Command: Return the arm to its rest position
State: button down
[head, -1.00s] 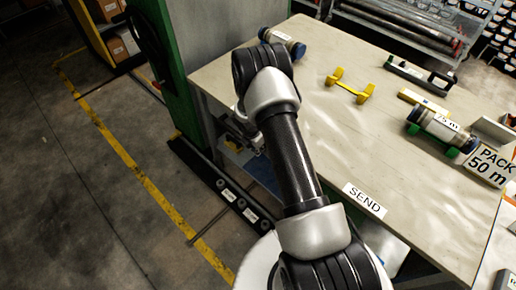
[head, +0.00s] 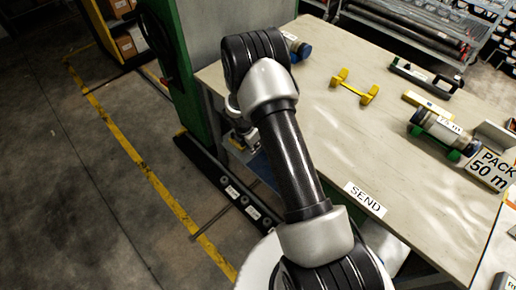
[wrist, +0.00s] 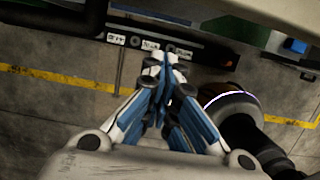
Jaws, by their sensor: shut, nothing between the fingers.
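My arm rises from the bottom of the head view and bends over the left edge of the worktable (head: 340,150). In the head view my gripper is mostly hidden below and behind the arm's elbow. In the wrist view my gripper (wrist: 163,75) is shut, its blue and white fingers together with nothing between them. It points over the floor beside the table, close to a dark rail with white labels.
A blue-capped core liner (head: 300,48) stands partly hidden behind my elbow. A yellow cradle (head: 355,88), a black handled tool (head: 426,75) and a liner marked 75 m (head: 436,128) lie on the table. A green post (head: 190,80) stands left of my arm. Floor (head: 80,200) farther left is clear.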

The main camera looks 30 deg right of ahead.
jog(key=shift+p+v, duration=0.45)
jog(key=shift+v, duration=1.85)
jog(key=shift+a, duration=0.15)
jog(key=s+a+r+m+t, duration=0.1)
jog(key=s+a+r+m, duration=0.3)
jog(key=r, duration=0.8)
jog(key=s+d+r+m+t, duration=0.15)
jog(key=r+m, duration=0.35)
jog(key=r, duration=0.7)
jog(key=s+a+r+m+y, duration=0.1)
jog(key=s+a+r+m, duration=0.1)
jog(key=s, duration=0.6)
jog(key=s+a+r+m+t+b, duration=0.1)
jog(key=s+a+r+m, duration=0.2)
jog(key=s+r+m, duration=0.2)
jog(key=s+a+r+m+y, duration=0.1)
jog(key=s+a+r+m, duration=0.2)
jog(key=s, duration=0.8)
jog(key=r+m, duration=0.1)
jog(key=m, duration=0.1)
jog(key=shift+a+r+m+y, duration=0.2)
jog(key=shift+a+m+y, duration=0.05)
jog(key=shift+m+y, duration=0.05)
jog(key=shift+w, duration=0.1)
